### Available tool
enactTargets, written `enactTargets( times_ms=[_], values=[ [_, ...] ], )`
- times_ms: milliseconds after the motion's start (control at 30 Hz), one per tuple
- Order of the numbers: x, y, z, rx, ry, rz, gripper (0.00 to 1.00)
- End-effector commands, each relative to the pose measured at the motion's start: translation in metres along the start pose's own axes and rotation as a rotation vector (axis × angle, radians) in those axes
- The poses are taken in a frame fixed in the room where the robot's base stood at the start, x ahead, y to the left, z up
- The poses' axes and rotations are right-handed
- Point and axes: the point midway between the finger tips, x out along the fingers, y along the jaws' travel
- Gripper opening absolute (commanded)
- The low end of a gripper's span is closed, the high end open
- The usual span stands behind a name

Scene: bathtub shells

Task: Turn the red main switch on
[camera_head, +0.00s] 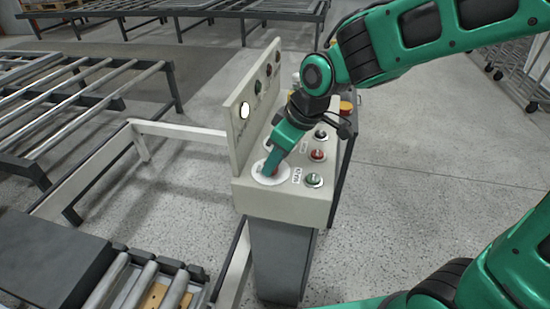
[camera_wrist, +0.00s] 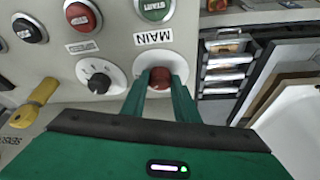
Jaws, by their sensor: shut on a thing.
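The red main switch (camera_wrist: 160,78) sits on a round white plate, beside the MAIN label (camera_wrist: 153,38) in the wrist view. In the head view its white plate (camera_head: 259,176) shows at the near left corner of the control panel (camera_head: 285,203). My gripper (camera_wrist: 161,88) is shut on the red switch, with one green finger on each side of it. In the head view my gripper (camera_head: 270,171) reaches down onto the plate and hides most of the switch. The angle of the switch is hard to tell.
A green button (camera_head: 314,180), a red button (camera_head: 318,155) and a black rotary knob (camera_wrist: 98,82) are close by. An upright back panel (camera_head: 246,98) stands left of my gripper. Roller conveyors (camera_head: 80,90) lie to the left.

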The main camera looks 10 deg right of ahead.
Motion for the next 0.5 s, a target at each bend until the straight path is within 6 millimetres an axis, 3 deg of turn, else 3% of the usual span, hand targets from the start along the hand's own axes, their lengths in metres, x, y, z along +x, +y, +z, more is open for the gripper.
enactTargets(
  times_ms=[500],
  values=[
    [-0.0014,-0.0022,-0.0058,0.407,0.013,0.174,0.05]
  ],
)
